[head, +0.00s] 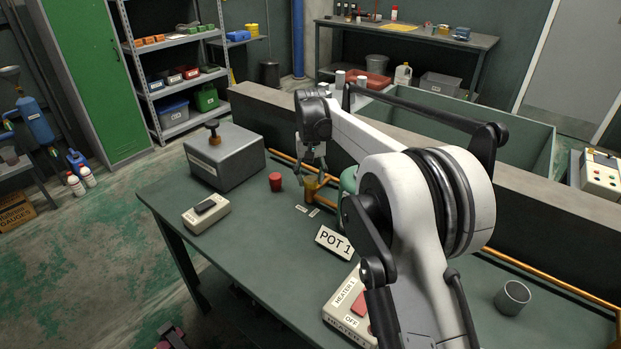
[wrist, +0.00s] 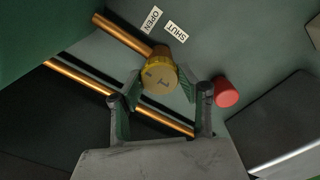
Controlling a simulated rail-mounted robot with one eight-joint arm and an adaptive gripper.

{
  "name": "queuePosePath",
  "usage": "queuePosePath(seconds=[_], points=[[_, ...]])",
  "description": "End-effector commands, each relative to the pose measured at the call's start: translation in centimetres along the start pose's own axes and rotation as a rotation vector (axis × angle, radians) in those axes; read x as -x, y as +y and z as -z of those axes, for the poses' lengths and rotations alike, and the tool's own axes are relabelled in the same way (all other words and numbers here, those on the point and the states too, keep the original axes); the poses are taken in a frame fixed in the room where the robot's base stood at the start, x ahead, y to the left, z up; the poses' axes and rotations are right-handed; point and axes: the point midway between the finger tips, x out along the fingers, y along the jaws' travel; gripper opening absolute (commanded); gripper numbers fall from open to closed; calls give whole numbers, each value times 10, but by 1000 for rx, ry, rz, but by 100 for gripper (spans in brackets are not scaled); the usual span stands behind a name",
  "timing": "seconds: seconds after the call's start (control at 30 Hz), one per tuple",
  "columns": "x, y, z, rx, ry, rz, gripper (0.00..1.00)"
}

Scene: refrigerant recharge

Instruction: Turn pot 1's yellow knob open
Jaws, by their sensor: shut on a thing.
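The yellow knob (wrist: 158,72) sits on a copper pipe and bears a dark mark on its top. My gripper (wrist: 160,86) has one finger on each side of it and is shut on it. In the head view the yellow knob (head: 311,190) shows below my gripper (head: 312,180), partly covered by the fingers. An OPEN label (wrist: 151,20) and a SHUT label (wrist: 176,31) lie beside the knob. The POT 1 sign (head: 334,242) stands on the bench in front. A green rounded body (head: 349,180), mostly hidden by my arm, is right of the knob.
A red cap-like piece (head: 276,182) stands just left of the knob. A grey box with a black-topped valve (head: 225,158) and a small beige device (head: 206,213) are further left. The heater 1 box (head: 346,305) is at the front. A grey cup (head: 513,297) stands at right.

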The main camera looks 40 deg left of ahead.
Motion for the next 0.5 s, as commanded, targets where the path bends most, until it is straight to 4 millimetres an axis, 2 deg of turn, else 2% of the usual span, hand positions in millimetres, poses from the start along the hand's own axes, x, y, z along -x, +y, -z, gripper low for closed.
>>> queuePosePath(seconds=[0.37, 0.4, 0.5], points=[[1, 0, 0, 4, 1, 0, 9], [1, 0, 0, 4, 1, 0, 39], [0, 0, 0, 3, 1, 0, 52]])
